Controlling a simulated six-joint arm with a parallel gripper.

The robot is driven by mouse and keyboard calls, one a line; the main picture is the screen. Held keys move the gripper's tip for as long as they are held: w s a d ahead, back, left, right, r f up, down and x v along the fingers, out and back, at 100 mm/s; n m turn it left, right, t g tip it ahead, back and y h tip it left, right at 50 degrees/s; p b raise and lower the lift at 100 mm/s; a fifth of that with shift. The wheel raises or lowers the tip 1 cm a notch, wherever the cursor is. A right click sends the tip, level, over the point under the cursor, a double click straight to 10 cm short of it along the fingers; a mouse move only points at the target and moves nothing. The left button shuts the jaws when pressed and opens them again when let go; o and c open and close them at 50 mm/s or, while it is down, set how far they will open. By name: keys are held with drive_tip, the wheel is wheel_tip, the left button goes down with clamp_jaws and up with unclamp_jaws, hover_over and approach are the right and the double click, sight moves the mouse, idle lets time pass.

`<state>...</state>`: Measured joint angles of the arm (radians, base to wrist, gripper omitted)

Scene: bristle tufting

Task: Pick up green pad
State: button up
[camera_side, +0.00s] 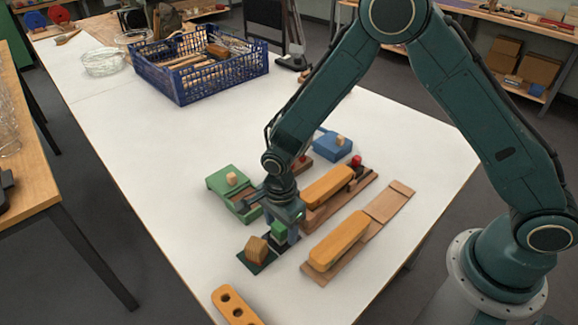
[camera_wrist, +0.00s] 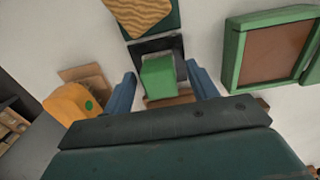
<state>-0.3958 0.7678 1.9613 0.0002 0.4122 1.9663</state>
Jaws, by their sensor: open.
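The green pad looks like a small green block. It shows between my gripper's fingers in the wrist view (camera_wrist: 158,78) and under my gripper in the side view (camera_side: 278,231). It stands on a dark plate (camera_wrist: 147,47). My gripper (camera_wrist: 160,84) is open, with one blue-grey finger on each side of the pad and a visible gap on both sides. In the side view my gripper (camera_side: 287,226) points down at the pad. The pad's lower part is partly hidden by my gripper.
A ridged tan block (camera_side: 256,248) stands close beside the pad on a dark green base. A green box (camera_side: 232,181) is behind. Yellow-topped wooden pieces (camera_side: 338,240) lie to the right, a holed orange block (camera_side: 233,305) in front. A blue crate (camera_side: 205,75) is far back.

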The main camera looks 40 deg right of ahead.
drive_tip(key=c, duration=1.1)
drive_tip(key=shift+o, duration=0.2)
drive_tip(key=shift+r, duration=0.15)
wheel_tip(320, 180, up, 20)
idle(0.4)
